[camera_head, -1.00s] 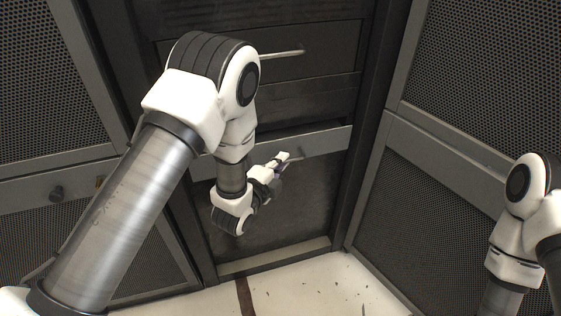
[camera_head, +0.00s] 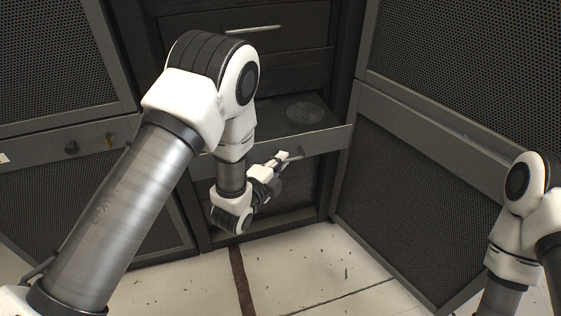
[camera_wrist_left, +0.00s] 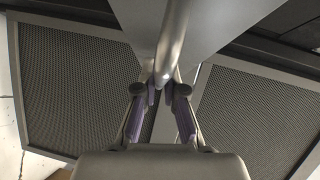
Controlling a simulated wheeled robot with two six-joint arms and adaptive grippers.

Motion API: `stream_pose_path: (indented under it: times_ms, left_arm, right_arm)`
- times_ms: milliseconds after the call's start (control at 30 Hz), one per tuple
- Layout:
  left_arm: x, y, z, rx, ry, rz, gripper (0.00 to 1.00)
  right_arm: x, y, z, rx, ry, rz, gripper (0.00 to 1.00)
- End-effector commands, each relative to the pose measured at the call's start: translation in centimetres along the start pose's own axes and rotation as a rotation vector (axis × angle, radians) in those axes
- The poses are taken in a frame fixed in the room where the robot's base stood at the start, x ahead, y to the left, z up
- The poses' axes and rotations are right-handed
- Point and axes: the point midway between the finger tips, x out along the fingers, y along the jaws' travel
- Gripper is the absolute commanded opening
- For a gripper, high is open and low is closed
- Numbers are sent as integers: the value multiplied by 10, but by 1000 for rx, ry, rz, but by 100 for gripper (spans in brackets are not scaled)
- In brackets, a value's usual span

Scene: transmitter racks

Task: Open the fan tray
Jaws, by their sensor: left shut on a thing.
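The fan tray (camera_head: 335,140) is a dark grey drawer in the middle rack, and it is pulled out. A round fan grille (camera_head: 305,112) shows on its top. My left gripper (camera_head: 284,158) is at the tray's front panel, shut on the tray's handle (camera_head: 296,156). In the left wrist view the handle (camera_wrist_left: 172,45) is a metal bar running between the purple-padded fingers of my left gripper (camera_wrist_left: 162,95). My left arm hides the tray's left part. My right arm shows at the right edge, but its gripper is out of the picture.
A closed drawer with a bar handle (camera_head: 253,29) is above the tray. Mesh rack doors stand at left (camera_head: 60,60) and right (camera_head: 420,190), the right one close to the tray's end. The pale floor (camera_head: 310,265) in front is clear apart from specks.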

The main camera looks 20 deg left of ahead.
Motion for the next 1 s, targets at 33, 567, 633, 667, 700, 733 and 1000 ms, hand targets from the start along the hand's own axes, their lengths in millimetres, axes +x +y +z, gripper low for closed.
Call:
stream_pose_path:
  times_ms: [33,567,633,667,700,733,1000]
  left_arm:
    - [0,1,0,0,-1,2,0]
    - [-12,1,0,0,-1,4,35]
    - [-25,1,0,-1,-2,5,35]
    - [-32,2,1,-1,-2,6,35]
    - [-42,2,1,-1,-3,7,35]
    - [-51,1,1,-2,-3,7,35]
    - [-110,1,1,-1,-3,5,35]
  right_arm:
    - [0,0,0,0,0,0,0]
    - [0,0,0,0,0,0,0]
    - [0,0,0,0,0,0,0]
    - [0,0,0,0,0,0,0]
    - [0,0,0,0,0,0,0]
    - [0,0,0,0,0,0,0]
    - [0,0,0,0,0,0,0]
